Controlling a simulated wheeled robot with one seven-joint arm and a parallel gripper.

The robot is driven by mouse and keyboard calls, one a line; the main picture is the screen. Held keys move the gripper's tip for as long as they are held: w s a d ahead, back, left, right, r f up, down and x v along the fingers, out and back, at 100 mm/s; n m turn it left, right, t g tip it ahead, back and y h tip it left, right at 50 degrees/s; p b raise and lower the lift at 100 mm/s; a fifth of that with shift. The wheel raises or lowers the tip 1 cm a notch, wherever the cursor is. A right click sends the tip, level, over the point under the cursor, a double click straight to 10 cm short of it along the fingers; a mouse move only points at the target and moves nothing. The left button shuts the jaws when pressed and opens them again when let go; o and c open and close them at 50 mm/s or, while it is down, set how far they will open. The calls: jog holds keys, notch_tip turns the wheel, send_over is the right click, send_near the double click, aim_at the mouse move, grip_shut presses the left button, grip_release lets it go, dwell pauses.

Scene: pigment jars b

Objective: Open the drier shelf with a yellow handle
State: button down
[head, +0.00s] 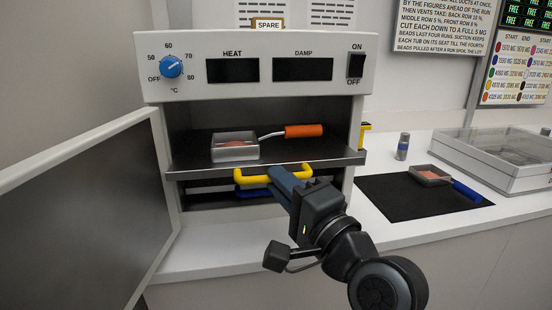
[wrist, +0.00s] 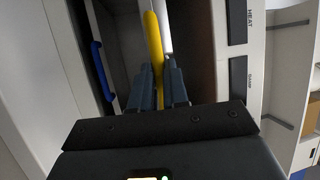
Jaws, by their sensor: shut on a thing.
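The drier stands open, its door (head: 90,210) swung out to the left. A shelf (head: 335,158) inside carries a yellow handle (head: 245,178) on its front edge. My gripper (head: 280,176) reaches in from the lower right and is shut on the yellow handle. In the wrist view the yellow handle (wrist: 154,45) runs between my two fingers (wrist: 160,88). The shelf's front edge seems to stand at or slightly beyond the drier's front; how far it is out is hard to tell.
A blue handle (head: 250,182) sits just below the yellow one. To the right are a dark mat (head: 400,210), a blue-handled tray (head: 430,175), a small jar (head: 403,147) and a clear-lidded box (head: 500,160).

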jog(key=shift+s+d+r, duration=0.15)
jog(key=shift+s+r, duration=0.05)
jog(key=shift+s, duration=0.3)
jog(key=shift+s+d+r, duration=0.1)
jog(key=shift+s+r, duration=0.1)
jog(key=shift+s, duration=0.3)
jog(key=c, duration=1.1)
grip_release()
jog(key=shift+f, duration=0.1)
jog(key=b+v, duration=0.1)
jog(key=v, duration=0.6)
jog(key=shift+s+d+f, duration=0.2)
jog(key=shift+s+d, duration=0.05)
jog(key=shift+s, duration=0.05)
